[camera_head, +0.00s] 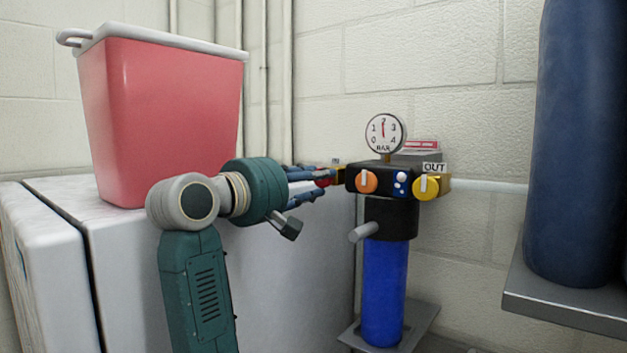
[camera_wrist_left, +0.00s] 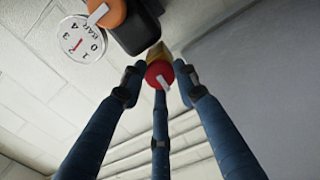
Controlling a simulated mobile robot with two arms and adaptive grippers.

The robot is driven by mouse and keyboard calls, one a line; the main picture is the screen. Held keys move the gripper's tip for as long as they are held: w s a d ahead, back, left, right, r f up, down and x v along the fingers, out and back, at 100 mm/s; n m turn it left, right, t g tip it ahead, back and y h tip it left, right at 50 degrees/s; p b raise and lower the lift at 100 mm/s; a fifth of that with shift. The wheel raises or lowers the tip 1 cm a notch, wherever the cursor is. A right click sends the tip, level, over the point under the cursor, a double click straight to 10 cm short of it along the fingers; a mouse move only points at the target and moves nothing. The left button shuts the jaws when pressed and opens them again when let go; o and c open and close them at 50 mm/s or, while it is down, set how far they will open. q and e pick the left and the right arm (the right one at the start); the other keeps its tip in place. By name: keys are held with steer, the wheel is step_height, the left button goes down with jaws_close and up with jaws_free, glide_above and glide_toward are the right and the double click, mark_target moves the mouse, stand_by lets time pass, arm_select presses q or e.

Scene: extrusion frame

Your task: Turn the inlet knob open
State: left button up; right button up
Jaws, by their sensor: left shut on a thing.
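The filter unit has a black head (camera_head: 378,178) over a blue bowl (camera_head: 385,290). The inlet knob (camera_wrist_left: 158,73) is red with a white pointer and sits on the brass fitting (camera_wrist_left: 158,54) at the unit's left end. In the head view it is mostly hidden behind my fingers. My left gripper (camera_head: 314,180) reaches in from the left, its three blue fingers shut around the red knob. In the wrist view the fingertips lie on several sides of it. My right gripper is not in view.
An orange knob (camera_head: 367,181), a yellow knob (camera_head: 427,187) by the OUT label (camera_head: 434,167) and a round gauge (camera_head: 385,132) are close by. A red bin (camera_head: 165,105) stands on a white cabinet (camera_head: 60,215). A dark blue cylinder (camera_head: 585,140) stands at right.

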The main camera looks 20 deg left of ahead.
arm_select(q)
steer(key=shift+r+n, duration=0.2)
steer(key=shift+n, duration=0.3)
steer(key=o, duration=1.2)
steer(key=shift+c, duration=0.2)
steer(key=shift+w+f, duration=0.15)
steer(key=v, duration=1.2)
